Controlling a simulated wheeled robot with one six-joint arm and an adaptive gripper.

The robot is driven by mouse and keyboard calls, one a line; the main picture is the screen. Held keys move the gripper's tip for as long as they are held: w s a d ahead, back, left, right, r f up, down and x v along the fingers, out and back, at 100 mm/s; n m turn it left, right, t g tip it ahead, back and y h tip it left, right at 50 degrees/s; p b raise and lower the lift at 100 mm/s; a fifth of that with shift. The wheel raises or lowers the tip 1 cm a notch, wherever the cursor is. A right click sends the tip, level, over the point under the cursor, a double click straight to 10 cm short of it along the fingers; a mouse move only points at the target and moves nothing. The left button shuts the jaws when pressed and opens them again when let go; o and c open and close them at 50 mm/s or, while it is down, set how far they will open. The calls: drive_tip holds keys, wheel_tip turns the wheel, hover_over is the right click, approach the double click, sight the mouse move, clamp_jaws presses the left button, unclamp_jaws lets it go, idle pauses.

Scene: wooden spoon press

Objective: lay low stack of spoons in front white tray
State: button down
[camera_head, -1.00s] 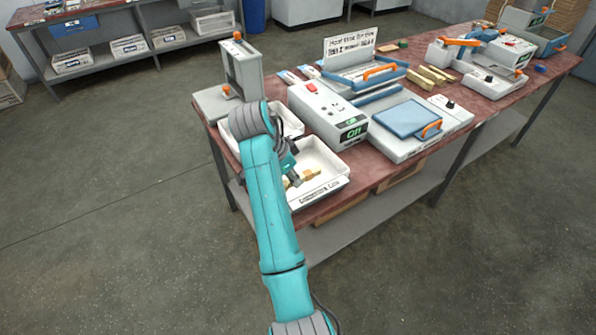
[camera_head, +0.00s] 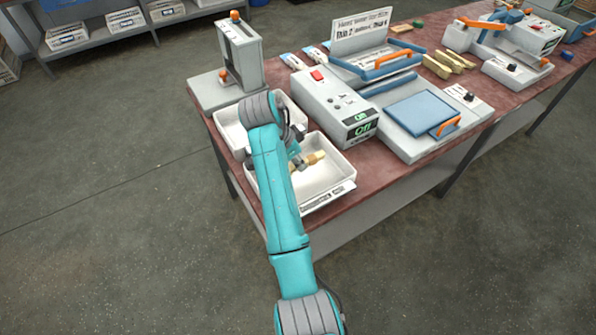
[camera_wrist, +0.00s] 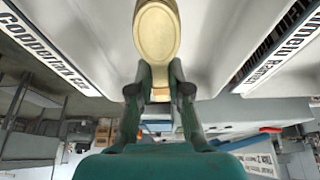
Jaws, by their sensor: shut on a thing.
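My gripper (camera_head: 297,161) is shut on a low stack of pale wooden spoons (camera_head: 313,158). In the wrist view my gripper's fingers (camera_wrist: 159,88) grip the stack from both sides, and the oval bowl end of the spoons (camera_wrist: 156,32) points up in the picture. In the head view the stack is over the inside of the front white tray (camera_head: 340,188), which has a printed label on its near wall. I cannot tell whether the spoons touch the tray floor. My arm hides the tray's left part.
A second white tray (camera_head: 228,122) sits behind, partly hidden by my arm. A grey box with a green display (camera_head: 335,108) stands close to the right of the trays. A press frame (camera_head: 240,55) stands at the table's back left corner. More spoons (camera_head: 447,62) lie farther back.

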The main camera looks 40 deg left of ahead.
sight(298, 180)
drive_tip(key=shift+f, duration=2.5)
drive_tip(key=shift+f, duration=0.1)
drive_tip(key=c, duration=1.1)
unclamp_jaws()
